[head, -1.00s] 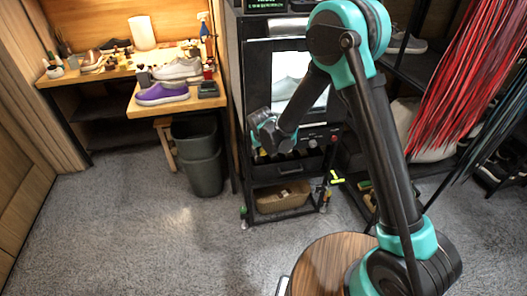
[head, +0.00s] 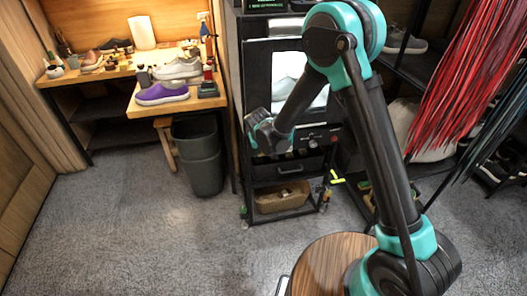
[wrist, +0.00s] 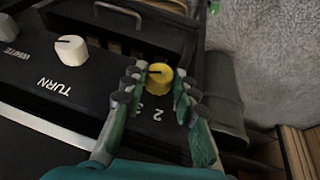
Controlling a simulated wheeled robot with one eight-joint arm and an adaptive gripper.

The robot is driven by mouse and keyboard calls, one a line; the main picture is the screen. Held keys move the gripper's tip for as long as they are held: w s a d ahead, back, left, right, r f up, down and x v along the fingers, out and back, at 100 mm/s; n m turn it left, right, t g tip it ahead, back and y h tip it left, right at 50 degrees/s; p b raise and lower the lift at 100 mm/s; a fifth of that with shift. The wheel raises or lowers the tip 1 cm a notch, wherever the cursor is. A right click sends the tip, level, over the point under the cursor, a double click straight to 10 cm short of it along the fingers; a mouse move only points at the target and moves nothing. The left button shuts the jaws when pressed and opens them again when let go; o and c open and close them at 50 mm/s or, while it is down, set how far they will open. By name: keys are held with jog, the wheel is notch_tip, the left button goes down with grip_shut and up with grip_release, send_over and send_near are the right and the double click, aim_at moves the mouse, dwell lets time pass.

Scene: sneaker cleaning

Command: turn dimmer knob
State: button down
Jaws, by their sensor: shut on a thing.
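A yellow knob (wrist: 160,77) with a dark pointer line stands on a black control panel (wrist: 92,88) in the wrist view. The numbers 2 and 3 are printed beside it. My gripper (wrist: 157,86) has its fingers on either side of the knob and is shut on it. In the head view my gripper (head: 257,138) is at the front of the black cabinet (head: 262,60), and hides the yellow knob.
A drawer handle (wrist: 118,14) lies close beside the panel. A grey bin (head: 200,160) stands left of the cabinet, also seen in the wrist view (wrist: 225,90). A wooden bench (head: 130,108) with shoes is further left. Carpet (head: 130,220) in front is clear.

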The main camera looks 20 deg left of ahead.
jog(key=shift+s+a+f+n+t+h, duration=0.15)
jog(key=shift+n+t+h, duration=0.1)
jog(key=shift+t+h, duration=0.65)
jog(key=shift+s+a+f+n+t+h, duration=0.1)
jog(key=shift+a+n+t+h, duration=0.15)
jog(key=shift+t+h, duration=0.6)
jog(key=shift+s+a+f+n+t+h, duration=0.1)
jog(key=shift+n+t+h, duration=0.3)
jog(key=shift+h, duration=0.95)
jog(key=c, duration=1.2)
grip_release()
jog(key=v, duration=1.2)
jog(key=shift+a+f, duration=0.1)
